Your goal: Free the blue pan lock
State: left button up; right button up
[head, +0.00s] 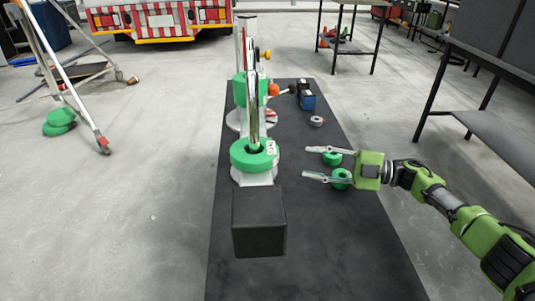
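A small blue and black block (308,102) lies near the far right edge of the black mat. It is the only clearly blue thing near the rig, and I cannot tell whether it is the pan lock. The rig (252,155), with a chrome tube, green collars and white parts, stands along the mat's left side. An orange knob (274,90) and a dark lever beside it show near its far end. My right gripper (306,162) is open and empty, right of the near green collar, its fingers pointing left. My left gripper is not in view.
Two green round pieces (341,178) lie by my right fingers. A grey ring (317,121) lies farther back. A black box (259,222) stands at the rig's near end. The mat's near right (345,250) is clear. A dark table (490,125) stands at right.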

jog(key=x, duration=1.1)
jog(key=shift+a, duration=0.3)
jog(key=shift+f, duration=0.1)
grip_shut()
